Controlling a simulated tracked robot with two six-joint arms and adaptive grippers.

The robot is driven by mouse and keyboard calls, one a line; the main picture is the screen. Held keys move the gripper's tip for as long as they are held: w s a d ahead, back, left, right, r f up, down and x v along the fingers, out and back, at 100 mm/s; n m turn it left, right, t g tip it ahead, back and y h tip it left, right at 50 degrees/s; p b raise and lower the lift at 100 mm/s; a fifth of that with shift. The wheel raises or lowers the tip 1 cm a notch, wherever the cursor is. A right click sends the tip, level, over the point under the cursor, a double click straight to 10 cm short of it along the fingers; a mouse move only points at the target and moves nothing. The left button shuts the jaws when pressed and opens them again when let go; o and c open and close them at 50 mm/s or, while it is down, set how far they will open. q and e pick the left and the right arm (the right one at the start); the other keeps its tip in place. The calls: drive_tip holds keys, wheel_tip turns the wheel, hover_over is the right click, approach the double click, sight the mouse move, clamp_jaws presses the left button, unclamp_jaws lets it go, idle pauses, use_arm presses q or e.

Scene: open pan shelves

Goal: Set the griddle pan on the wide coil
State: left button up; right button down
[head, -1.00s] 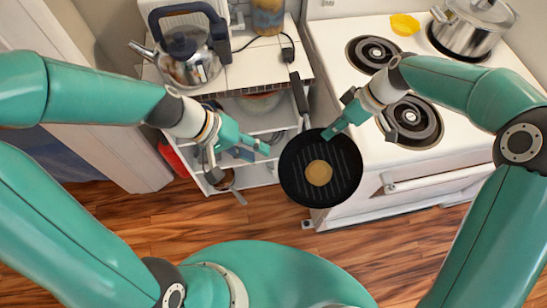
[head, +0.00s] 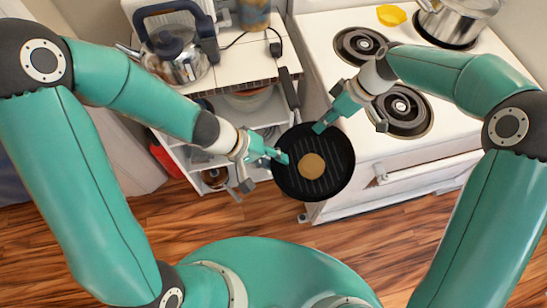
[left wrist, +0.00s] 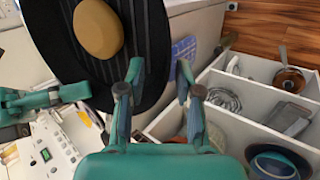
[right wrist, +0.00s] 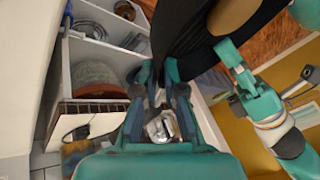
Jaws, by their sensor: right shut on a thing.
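The black ribbed griddle pan (head: 333,178) is held up in front of the stove, with a tan round piece (head: 311,166) on it and its handle (head: 289,88) pointing away. My right gripper (head: 319,127) is shut on its rim near the handle; the right wrist view shows the fingers (right wrist: 160,82) at the pan's edge. My left gripper (head: 283,157) is at the pan's left rim. In the left wrist view its fingers (left wrist: 159,76) are apart, with the rim between or just behind them. The front coil (head: 403,112) looks the wider of two bare coils.
The back coil (head: 360,45) is bare. A steel pot (head: 458,20) stands on another burner, and a yellow dish (head: 391,15) lies on the stovetop (head: 320,28). A kettle (head: 176,58) stands on the counter above open shelves (left wrist: 233,122) left of the stove.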

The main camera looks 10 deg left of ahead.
use_arm(q)
clamp_jaws()
drive_tip(key=shift+r, duration=0.1)
use_arm(e)
drive_tip(key=c, duration=1.7)
unclamp_jaws()
drive_tip(key=o, duration=0.5)
